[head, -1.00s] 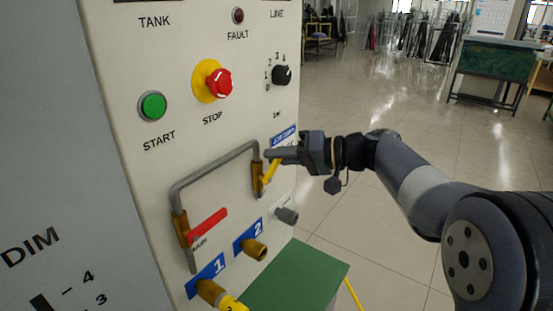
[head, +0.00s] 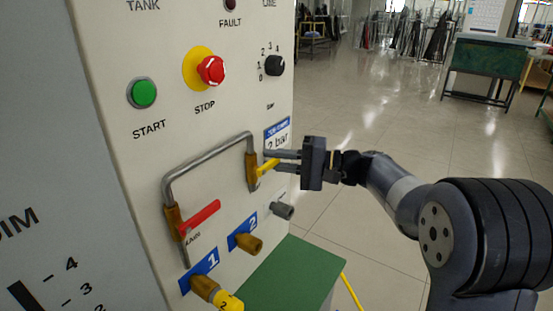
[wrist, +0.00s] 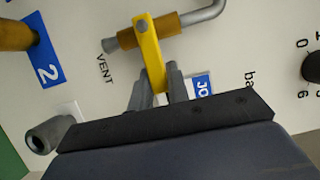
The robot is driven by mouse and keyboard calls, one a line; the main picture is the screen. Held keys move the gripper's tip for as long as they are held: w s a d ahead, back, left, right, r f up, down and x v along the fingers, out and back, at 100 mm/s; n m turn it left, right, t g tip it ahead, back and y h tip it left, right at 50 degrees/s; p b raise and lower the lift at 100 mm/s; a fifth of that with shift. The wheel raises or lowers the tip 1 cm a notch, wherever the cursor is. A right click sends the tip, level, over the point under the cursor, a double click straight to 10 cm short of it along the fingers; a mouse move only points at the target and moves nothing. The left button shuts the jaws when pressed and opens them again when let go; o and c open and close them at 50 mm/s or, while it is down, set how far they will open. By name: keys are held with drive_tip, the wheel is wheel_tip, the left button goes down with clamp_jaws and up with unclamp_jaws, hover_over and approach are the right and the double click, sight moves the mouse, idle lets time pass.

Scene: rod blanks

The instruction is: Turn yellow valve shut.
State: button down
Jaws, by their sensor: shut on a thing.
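The yellow valve lever (head: 267,167) sits on a brass valve body (head: 251,172) at the right end of the grey pipe on the panel. In the head view the lever points right and slightly up, across the upright pipe. In the wrist view the yellow lever (wrist: 149,50) crosses the brass body (wrist: 170,30) at a steep angle, near square to it. My gripper (head: 273,160) is shut on the lever's free end, one finger on each side. The wrist view shows the gripper fingers (wrist: 157,90) around that end. The exact finger contact is partly hidden.
A red lever (head: 200,219) is on the pipe's left leg. Below are brass outlets (head: 248,244) and a grey stub (head: 282,211). Above are a red stop button (head: 211,70), green button (head: 144,93) and black knob (head: 274,65). A green-topped box (head: 285,275) stands below right.

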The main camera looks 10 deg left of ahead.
drive_tip(key=shift+f, duration=0.1)
idle(0.3)
drive_tip(key=c, duration=1.4)
unclamp_jaws()
drive_tip(key=shift+o, duration=0.2)
drive_tip(key=shift+d, duration=0.1)
drive_tip(key=d, duration=1)
drive_tip(key=shift+d+b, duration=0.3)
drive_tip(key=shift+b, duration=0.1)
drive_tip(key=a+p, duration=0.1)
drive_tip(key=a, duration=0.9)
drive_tip(key=shift+a, duration=0.4)
